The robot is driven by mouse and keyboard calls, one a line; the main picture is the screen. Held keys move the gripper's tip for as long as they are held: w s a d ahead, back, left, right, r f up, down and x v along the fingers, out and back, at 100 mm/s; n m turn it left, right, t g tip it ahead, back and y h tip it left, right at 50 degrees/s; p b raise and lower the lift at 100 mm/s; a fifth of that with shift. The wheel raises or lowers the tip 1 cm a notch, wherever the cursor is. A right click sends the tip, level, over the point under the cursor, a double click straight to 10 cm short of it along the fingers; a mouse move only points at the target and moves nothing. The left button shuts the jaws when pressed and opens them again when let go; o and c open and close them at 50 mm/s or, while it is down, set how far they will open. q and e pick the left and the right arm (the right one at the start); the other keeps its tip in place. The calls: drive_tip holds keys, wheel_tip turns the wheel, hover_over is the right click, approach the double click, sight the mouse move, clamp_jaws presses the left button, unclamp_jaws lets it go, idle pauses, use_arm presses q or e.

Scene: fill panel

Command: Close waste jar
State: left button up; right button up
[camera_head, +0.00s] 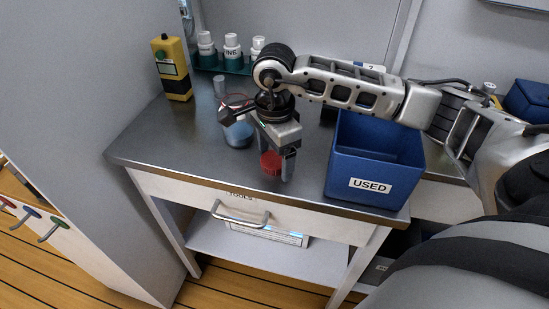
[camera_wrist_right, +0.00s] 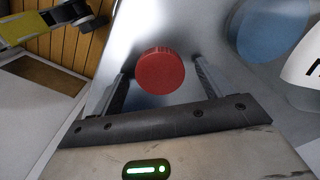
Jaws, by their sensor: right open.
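A round red lid (camera_head: 271,162) lies on the metal worktop near its front edge. In the right wrist view the red lid (camera_wrist_right: 160,71) sits between the two fingertips, with gaps visible at both sides. My right gripper (camera_head: 277,158) is open and points down over the lid; it also shows in the right wrist view (camera_wrist_right: 161,68). A jar with blue contents (camera_head: 238,133) stands behind and left of the lid. The gripper partly covers its upper part, so I cannot see its whole mouth. A bluish round shape, likely this jar (camera_wrist_right: 270,30), shows in the right wrist view. My left gripper is out of view.
A blue bin labelled USED (camera_head: 375,165) stands right of the gripper. White-capped bottles in a green rack (camera_head: 237,67) and a yellow device (camera_head: 172,68) stand at the back. The worktop (camera_head: 165,135) is clear at left. A drawer handle (camera_head: 240,215) projects below the front edge.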

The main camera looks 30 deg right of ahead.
sight(271, 159)
drive_tip(key=c, duration=1)
drive_tip(key=shift+c, duration=0.2)
drive_tip(key=shift+r, duration=0.2)
drive_tip(key=shift+r, duration=0.25)
drive_tip(key=r, duration=0.1)
drive_tip(key=r+b, duration=0.1)
drive_tip(key=shift+w+a+r, duration=0.1)
drive_tip(key=shift+a+r, duration=0.2)
drive_tip(key=shift+r, duration=0.1)
drive_tip(key=w+a+r+b, duration=0.1)
drive_tip(key=w+a+r, duration=0.1)
drive_tip(key=a+r, duration=0.7)
drive_tip(key=a, duration=0.4)
drive_tip(key=shift+w+r, duration=0.2)
drive_tip(key=shift+a, duration=0.1)
